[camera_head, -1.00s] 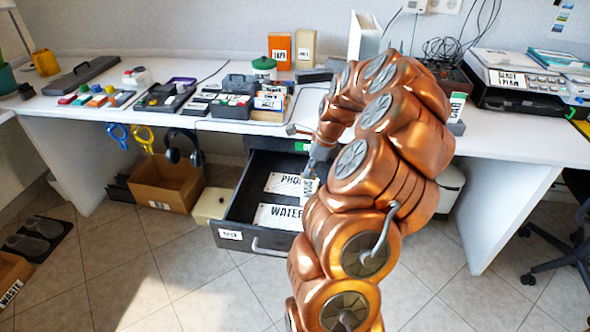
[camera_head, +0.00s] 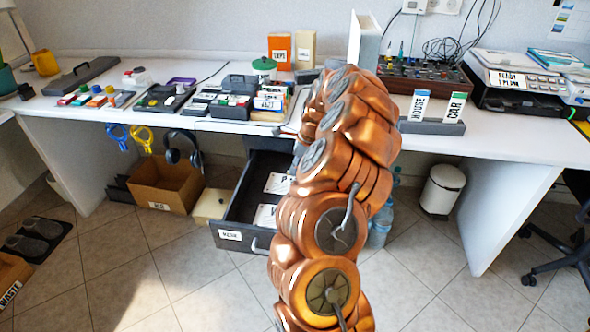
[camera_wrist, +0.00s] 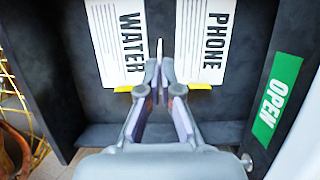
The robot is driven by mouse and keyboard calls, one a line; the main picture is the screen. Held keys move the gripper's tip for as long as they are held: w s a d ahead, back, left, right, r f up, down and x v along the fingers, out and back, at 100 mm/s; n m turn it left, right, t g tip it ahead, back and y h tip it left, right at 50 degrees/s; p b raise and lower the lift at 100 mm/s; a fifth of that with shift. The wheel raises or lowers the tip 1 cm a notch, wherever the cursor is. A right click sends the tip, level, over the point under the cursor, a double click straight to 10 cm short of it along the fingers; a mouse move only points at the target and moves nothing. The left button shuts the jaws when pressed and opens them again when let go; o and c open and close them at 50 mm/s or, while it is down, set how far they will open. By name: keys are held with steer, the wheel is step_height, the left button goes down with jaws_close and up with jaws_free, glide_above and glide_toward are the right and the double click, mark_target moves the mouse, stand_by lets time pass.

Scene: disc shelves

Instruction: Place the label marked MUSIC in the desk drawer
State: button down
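The desk drawer (camera_head: 230,236) is pulled open under the desk. In the wrist view its dark floor (camera_wrist: 75,60) holds two flat white labels, WATER (camera_wrist: 105,40) and PHONE (camera_wrist: 188,40), with a strip of bare floor between them. My gripper (camera_wrist: 160,72) is over this strip, its fingertips close together on a thin white label (camera_wrist: 160,47) seen edge-on. Its marking cannot be read, so I cannot tell from now whether it is MUSIC, nor whether it touches the drawer floor. In the head view my arm hides the gripper and part of the drawer.
A green OPEN sign (camera_wrist: 277,100) is beside the drawer's inside in the wrist view. HOUSE (camera_head: 418,105) and CAR (camera_head: 454,107) labels stand in a grey holder (camera_head: 432,127) on the desk. A cardboard box (camera_head: 168,188) is left of the drawer; a white bin (camera_head: 442,190) is right of my arm.

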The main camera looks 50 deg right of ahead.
steer(key=shift+f, duration=0.1)
steer(key=c, duration=1.3)
jaws_free()
steer(key=v, duration=1.2)
steer(key=shift+p, duration=0.35)
